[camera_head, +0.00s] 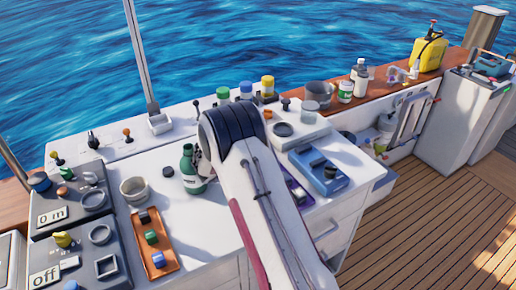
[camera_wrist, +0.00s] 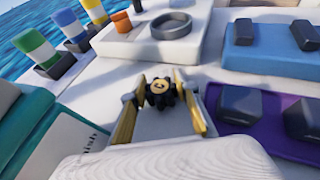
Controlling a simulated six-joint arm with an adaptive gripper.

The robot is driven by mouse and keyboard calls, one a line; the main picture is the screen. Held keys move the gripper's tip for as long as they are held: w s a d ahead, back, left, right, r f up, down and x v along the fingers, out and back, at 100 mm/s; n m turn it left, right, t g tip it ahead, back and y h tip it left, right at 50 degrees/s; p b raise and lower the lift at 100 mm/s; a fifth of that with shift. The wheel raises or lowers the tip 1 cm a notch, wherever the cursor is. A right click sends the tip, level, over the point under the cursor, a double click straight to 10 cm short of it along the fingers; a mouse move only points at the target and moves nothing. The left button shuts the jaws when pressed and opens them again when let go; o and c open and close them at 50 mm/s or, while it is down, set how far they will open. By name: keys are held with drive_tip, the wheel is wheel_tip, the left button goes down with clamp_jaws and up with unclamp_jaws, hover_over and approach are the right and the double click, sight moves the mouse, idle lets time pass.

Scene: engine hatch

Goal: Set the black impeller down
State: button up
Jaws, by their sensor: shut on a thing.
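The black impeller (camera_wrist: 162,92) shows in the wrist view as a small black toothed wheel with an orange-tan centre. It sits between the tips of my gripper (camera_wrist: 161,86), which is shut on it. White counter surface shows below and around it; I cannot tell whether the impeller touches the counter. In the head view my white arm covers the gripper and the impeller, so neither can be made out there.
A green bottle (camera_head: 191,170) stands close left of my arm. A blue tray (camera_head: 320,170) with dark blocks lies to the right, and a purple tray (camera_wrist: 250,122) is nearer. An orange tray (camera_head: 153,243) holds several blocks. A grey ring (camera_wrist: 171,25) lies behind the gripper.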

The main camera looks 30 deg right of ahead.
drive_tip(key=o, duration=1.1)
drive_tip(key=shift+r, duration=0.15)
drive_tip(key=shift+s+a+r, duration=0.2)
drive_tip(key=shift+a+r, duration=0.05)
drive_tip(key=shift+a, duration=0.3)
drive_tip(key=v, duration=0.4)
drive_tip(key=shift+r, duration=0.2)
wheel_tip(320, 180, up, 6)
drive_tip(key=shift+r, duration=0.2)
drive_tip(key=shift+d+r, duration=0.1)
